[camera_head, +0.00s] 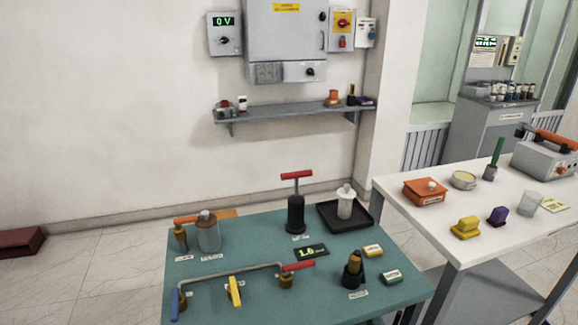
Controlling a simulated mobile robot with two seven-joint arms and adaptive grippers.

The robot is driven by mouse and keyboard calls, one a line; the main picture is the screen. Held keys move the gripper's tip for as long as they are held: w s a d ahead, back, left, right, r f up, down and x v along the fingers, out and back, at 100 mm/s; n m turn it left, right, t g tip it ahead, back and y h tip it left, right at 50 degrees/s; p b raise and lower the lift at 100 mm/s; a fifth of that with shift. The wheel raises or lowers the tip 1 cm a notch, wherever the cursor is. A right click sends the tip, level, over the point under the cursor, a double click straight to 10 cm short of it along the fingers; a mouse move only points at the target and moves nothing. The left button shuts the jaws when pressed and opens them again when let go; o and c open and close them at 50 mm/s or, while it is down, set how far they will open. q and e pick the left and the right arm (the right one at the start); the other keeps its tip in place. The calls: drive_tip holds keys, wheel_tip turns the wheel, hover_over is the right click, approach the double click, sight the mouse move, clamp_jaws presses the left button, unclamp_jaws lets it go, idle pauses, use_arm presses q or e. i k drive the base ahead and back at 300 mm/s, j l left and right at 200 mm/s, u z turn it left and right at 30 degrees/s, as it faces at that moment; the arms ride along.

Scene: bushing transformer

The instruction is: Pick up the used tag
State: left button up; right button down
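I cannot read the labels well enough to tell which thing is the used tag. Two small label-topped blocks sit at the right of the teal table (225,255): a yellow block (373,250) and a green block with a pale top (391,276). A flat pale-yellow card (554,204) with dark print lies at the right of the white table (405,205). Neither of my grippers shows in this view.
The teal table also holds a red-handled pump (296,205), a black tray (330,222) with a white part, a glass jar (208,233), a display (310,251) and a pipe with coloured handles (234,290). A grey case (545,155) stands on the white table.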

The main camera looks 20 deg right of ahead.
sight(373, 250)
drive_tip(key=z, duration=1.35)
